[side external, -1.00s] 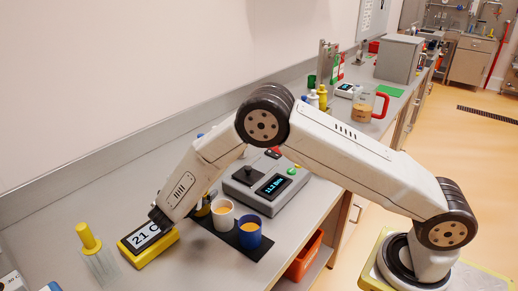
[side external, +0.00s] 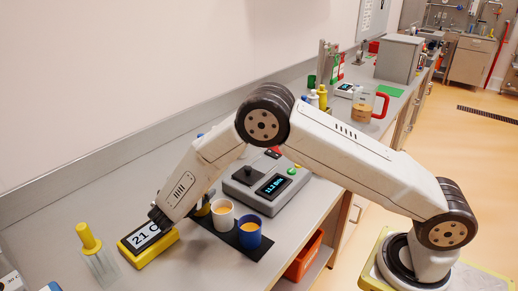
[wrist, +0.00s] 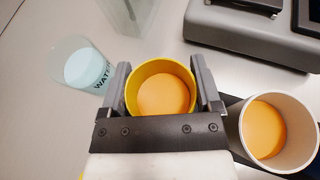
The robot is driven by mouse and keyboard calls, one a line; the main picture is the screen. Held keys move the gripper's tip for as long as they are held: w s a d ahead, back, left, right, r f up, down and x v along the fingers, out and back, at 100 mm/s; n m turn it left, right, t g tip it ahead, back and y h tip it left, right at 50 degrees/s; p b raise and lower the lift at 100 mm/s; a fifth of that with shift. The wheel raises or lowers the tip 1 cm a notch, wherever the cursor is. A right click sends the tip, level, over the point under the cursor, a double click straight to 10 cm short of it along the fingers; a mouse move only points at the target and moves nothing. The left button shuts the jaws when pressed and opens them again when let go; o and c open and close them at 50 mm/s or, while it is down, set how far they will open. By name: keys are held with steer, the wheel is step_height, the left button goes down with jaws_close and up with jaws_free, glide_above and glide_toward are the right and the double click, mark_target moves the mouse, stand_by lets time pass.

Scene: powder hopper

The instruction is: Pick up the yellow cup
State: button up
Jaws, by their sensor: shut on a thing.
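The yellow cup (wrist: 163,90), with orange powder inside, sits upright between the fingers of my gripper (wrist: 162,88) in the wrist view. The fingers are shut on its left and right sides. In the side view the yellow cup (side external: 203,209) is mostly hidden behind my arm, near the dark mat. I cannot tell whether it still touches the mat. The fingertips are hidden in the side view.
A white cup (side external: 222,214) and a blue cup (side external: 249,232) with orange powder stand on the dark mat (side external: 262,244). The white cup is close to my right finger. A labelled water cup (wrist: 84,67) stands at left. A scale (side external: 266,184) and a yellow display box (side external: 147,244) are nearby.

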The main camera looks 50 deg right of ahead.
steer(key=shift+r, duration=0.3)
step_height(320, 180, up, 9)
steer(key=shift+r, duration=0.15)
stand_by(1.1)
steer(key=shift+d, duration=0.15)
stand_by(0.6)
